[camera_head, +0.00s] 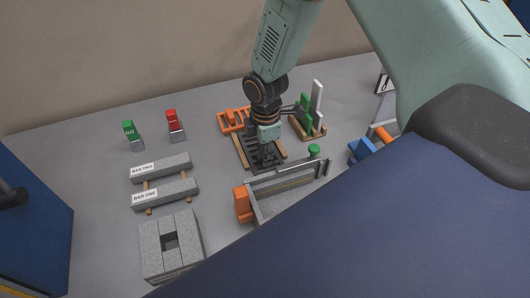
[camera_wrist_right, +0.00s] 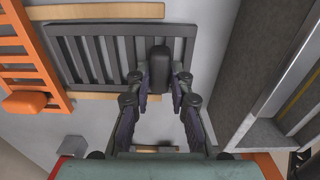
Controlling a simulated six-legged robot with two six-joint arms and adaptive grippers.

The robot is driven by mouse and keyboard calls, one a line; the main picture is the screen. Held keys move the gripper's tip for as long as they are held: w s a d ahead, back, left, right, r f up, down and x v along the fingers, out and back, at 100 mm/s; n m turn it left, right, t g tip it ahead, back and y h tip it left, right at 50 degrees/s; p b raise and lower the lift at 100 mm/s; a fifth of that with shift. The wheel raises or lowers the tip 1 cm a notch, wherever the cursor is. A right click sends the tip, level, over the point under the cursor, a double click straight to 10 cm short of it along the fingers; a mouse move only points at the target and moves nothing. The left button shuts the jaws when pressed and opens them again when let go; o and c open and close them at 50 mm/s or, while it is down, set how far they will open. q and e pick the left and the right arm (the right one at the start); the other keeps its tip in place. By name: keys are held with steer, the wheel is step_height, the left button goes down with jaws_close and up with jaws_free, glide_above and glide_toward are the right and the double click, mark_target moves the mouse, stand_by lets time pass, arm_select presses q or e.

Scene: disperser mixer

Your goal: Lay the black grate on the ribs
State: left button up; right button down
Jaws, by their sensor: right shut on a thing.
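The black grate (camera_head: 250,142) is a dark slatted panel between wooden strips in the middle of the table. In the right wrist view the grate (camera_wrist_right: 98,50) fills the upper left, with a dark rounded block handle (camera_wrist_right: 160,68) at its right end. My right gripper (camera_head: 267,158) points down over the grate; its fingers (camera_wrist_right: 160,85) are closed about the handle. The grate seems to lie at or just above the wooden strips (camera_wrist_right: 98,96); I cannot tell if it touches them. I cannot pick out the ribs for certain. My left gripper is out of view.
An orange rack (camera_head: 231,120) sits just left of the grate. A grey walled trough (camera_head: 288,186) with an orange block lies close on the near side. A wooden stand (camera_head: 308,128) with green and white uprights is to the right. Labelled grey bars (camera_head: 165,192) lie left.

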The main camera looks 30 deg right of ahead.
steer(key=shift+f, duration=0.1)
steer(key=c, duration=1.7)
jaws_free()
steer(key=shift+w+f, duration=0.1)
steer(key=o, duration=0.5)
steer(key=shift+a, duration=0.15)
steer(key=shift+r, duration=0.6)
step_height(320, 180, up, 11)
steer(key=shift+p, duration=0.3)
steer(key=shift+s+r, duration=0.15)
steer(key=shift+s, duration=0.05)
